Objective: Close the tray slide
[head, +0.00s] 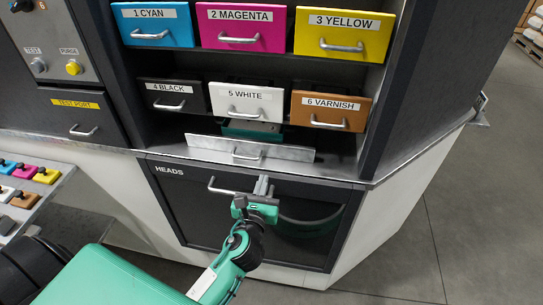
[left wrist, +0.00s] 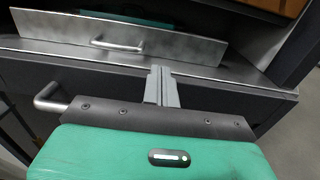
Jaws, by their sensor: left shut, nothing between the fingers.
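The tray slide has a long silver front (head: 205,149) with a bar handle, below the cartridge drawers in the head view. It stands out in front of the bay, with a green part (head: 250,129) showing behind it. In the left wrist view the silver front (left wrist: 70,38) lies across the top. My left gripper (head: 263,182) is shut and empty, just below and in front of the tray front, right of its handle. Its closed fingers (left wrist: 161,84) point toward the tray front; I cannot tell whether they touch it.
A HEADS door (head: 180,205) with a bar handle (head: 222,189) is right behind my left gripper. Labelled drawers, such as white (head: 246,102) and varnish (head: 328,110), sit above the tray. A rack of coloured pieces (head: 45,190) stands at left.

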